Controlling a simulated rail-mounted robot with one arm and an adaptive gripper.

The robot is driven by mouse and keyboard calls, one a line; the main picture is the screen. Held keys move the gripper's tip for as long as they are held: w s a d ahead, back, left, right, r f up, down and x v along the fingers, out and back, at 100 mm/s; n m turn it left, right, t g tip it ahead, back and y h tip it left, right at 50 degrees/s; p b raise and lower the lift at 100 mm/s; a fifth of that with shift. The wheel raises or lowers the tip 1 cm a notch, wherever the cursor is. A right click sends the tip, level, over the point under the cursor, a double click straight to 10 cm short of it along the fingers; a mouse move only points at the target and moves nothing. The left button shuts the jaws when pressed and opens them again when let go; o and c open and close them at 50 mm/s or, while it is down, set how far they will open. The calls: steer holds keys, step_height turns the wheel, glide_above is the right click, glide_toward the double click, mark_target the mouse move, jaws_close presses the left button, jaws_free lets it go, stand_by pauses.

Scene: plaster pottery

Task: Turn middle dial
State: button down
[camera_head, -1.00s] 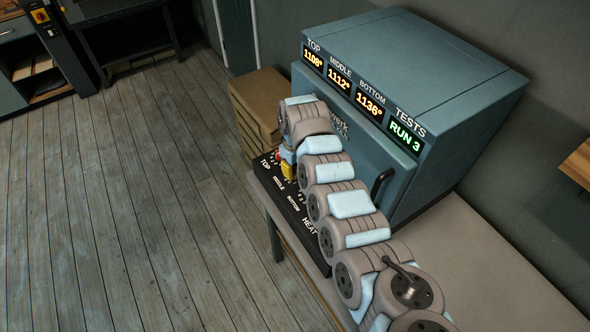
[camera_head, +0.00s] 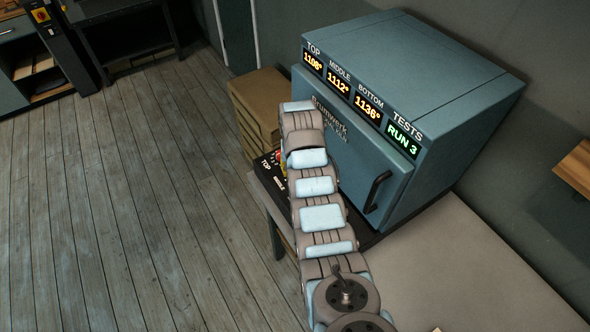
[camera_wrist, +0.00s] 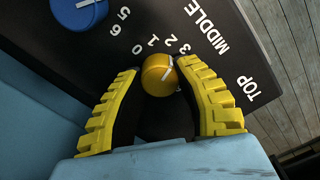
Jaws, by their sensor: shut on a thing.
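In the wrist view, a round yellow dial (camera_wrist: 155,82) with a white pointer mark sits on the black panel (camera_wrist: 215,75). The word MIDDLE is printed nearest it, and small numbers curve around it. My gripper (camera_wrist: 160,70) is shut on the yellow dial, one ribbed yellow finger on each side. A blue dial (camera_wrist: 76,14) shows at the upper left, apart from the fingers.
The blue-grey kiln (camera_head: 440,70) stands behind the panel; its middle display (camera_head: 337,80) appears to read 1112° and its test display RUN 3. The kiln's door handle (camera_head: 377,190) is close to my arm. Brown boxes (camera_head: 262,95) stand to the left. The worktop (camera_head: 470,270) at right is mostly clear.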

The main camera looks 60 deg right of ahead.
steer(key=m+p, duration=0.1)
steer(key=m, duration=0.4)
steer(key=shift+m, duration=0.3)
steer(key=m, duration=0.4)
steer(key=shift+w+a+p, duration=0.1)
steer(key=shift+w+p, duration=0.05)
steer(key=shift+p, duration=0.15)
steer(key=shift+f+m+b, duration=0.2)
steer(key=shift+m+b, duration=0.5)
steer(key=shift+m, duration=0.4)
steer(key=m+b, duration=0.3)
steer(key=shift+f, duration=0.15)
steer(key=m+b, duration=0.3)
steer(key=m, duration=0.2)
steer(key=shift+r+b, duration=0.2)
steer(key=shift+b, duration=0.1)
steer(key=shift+m, duration=0.4)
steer(key=c, duration=0.6)
jaws_free()
steer(key=shift+r, duration=0.1)
